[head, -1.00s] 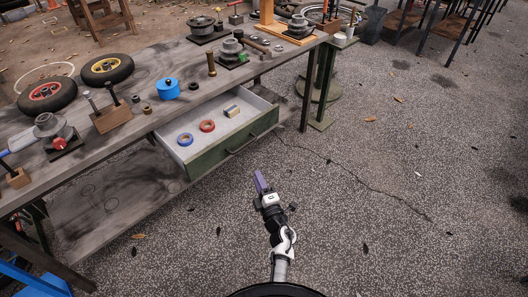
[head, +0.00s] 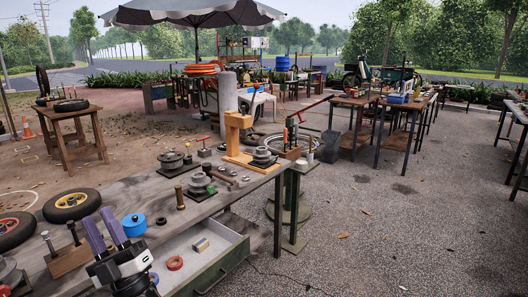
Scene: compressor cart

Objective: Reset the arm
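My gripper (head: 98,216) is raised at the lower left of the head view, its two purple fingers pointing up and standing apart with nothing between them. It shows in front of the workbench (head: 150,195) and hides part of the bench's near edge and the left end of the open drawer. The drawer (head: 222,268) is pulled out under the bench, with a red ring of tape (head: 175,263) and a small block (head: 201,245) in it.
A blue round container (head: 134,225), wheels (head: 72,205), a wooden block with upright tools (head: 68,256) and metal parts (head: 199,184) stand on the bench. Paved ground (head: 370,240) to the right is open. More tables (head: 352,101) stand farther back.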

